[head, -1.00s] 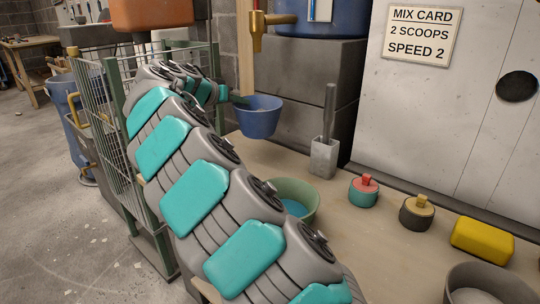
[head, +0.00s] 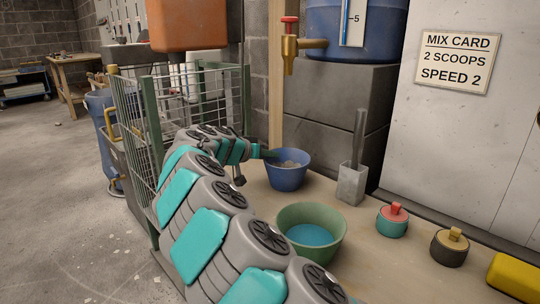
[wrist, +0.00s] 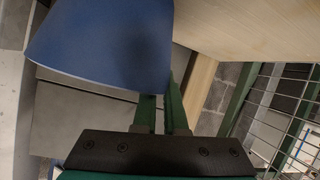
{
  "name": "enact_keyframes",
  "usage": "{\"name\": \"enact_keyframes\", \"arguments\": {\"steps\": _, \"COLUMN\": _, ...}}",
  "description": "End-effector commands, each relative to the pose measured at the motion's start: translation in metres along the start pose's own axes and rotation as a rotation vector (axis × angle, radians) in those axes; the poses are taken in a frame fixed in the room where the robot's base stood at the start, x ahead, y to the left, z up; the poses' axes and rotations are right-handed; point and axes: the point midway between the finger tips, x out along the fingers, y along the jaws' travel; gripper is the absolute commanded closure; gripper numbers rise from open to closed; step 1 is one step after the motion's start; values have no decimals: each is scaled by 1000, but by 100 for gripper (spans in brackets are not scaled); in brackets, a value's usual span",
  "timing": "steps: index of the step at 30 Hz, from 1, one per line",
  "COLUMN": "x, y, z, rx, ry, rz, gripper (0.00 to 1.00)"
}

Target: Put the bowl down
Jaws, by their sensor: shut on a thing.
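The blue bowl (head: 288,178) holds grey lumpy contents and is upright over the wooden bench, between the tap and the green bowl (head: 333,225). Whether its base touches the bench I cannot tell. My gripper (head: 267,154) is shut on the left side of its rim. In the wrist view the blue bowl (wrist: 100,45) fills the upper left, with the green fingers of my gripper (wrist: 165,100) at its edge. The green bowl holds blue liquid and stands in front, to the right.
A grey holder (head: 351,186) with an upright handle stands right of the blue bowl. A red-and-teal pot (head: 391,223), a black-and-yellow pot (head: 449,249) and a yellow block (head: 515,278) sit further right. A brass tap (head: 290,45) hangs above. A wire cage (head: 180,90) stands left.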

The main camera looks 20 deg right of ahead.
Motion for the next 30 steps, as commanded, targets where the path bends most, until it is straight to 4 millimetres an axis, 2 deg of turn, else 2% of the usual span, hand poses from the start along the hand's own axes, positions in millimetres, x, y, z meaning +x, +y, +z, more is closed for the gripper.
{"name": "enact_keyframes", "arguments": {"steps": 5, "x": 0, "y": 0, "z": 1, "rx": 0, "ry": 0, "rz": 1, "gripper": 100}}
{"name": "enact_keyframes", "arguments": {"steps": 6, "x": 0, "y": 0, "z": 0, "rx": 0, "ry": -1, "rz": 1, "gripper": 86}}
{"name": "enact_keyframes", "arguments": {"steps": 14, "x": 0, "y": 0, "z": 0, "rx": 0, "ry": -1, "rz": 1, "gripper": 59}}
{"name": "enact_keyframes", "arguments": {"steps": 23, "x": -2, "y": 0, "z": 0, "rx": 0, "ry": -1, "rz": 1, "gripper": 59}}
{"name": "enact_keyframes", "arguments": {"steps": 26, "x": -12, "y": 0, "z": -1, "rx": 0, "ry": 0, "rz": 1, "gripper": 59}}
{"name": "enact_keyframes", "arguments": {"steps": 30, "x": -38, "y": 1, "z": -2, "rx": 2, "ry": 2, "rz": 1, "gripper": 59}}
